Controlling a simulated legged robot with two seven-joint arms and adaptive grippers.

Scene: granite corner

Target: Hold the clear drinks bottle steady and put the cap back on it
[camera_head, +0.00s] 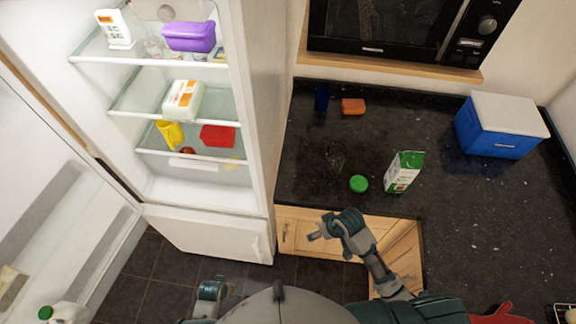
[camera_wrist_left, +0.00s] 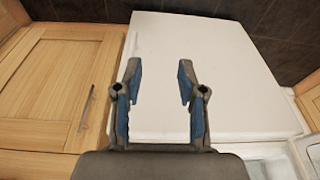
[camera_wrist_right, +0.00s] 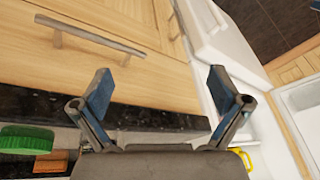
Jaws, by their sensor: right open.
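The clear drinks bottle (camera_head: 333,158) is a faint, see-through shape on the dark counter, hard to make out; I cannot tell its exact outline. The green cap (camera_head: 359,184) lies on the counter just in front and to the right of it. The cap also shows at the left edge of the right wrist view (camera_wrist_right: 24,139). My right gripper (camera_head: 318,235) is open and empty in front of the counter edge, apart from bottle and cap. My left gripper (camera_wrist_left: 158,75) is open and empty, with a white surface behind it; its arm shows low in the head view.
A green and white carton (camera_head: 402,173) stands right of the cap. The open fridge (camera_head: 205,215) stands left. The counter's middle right is free.

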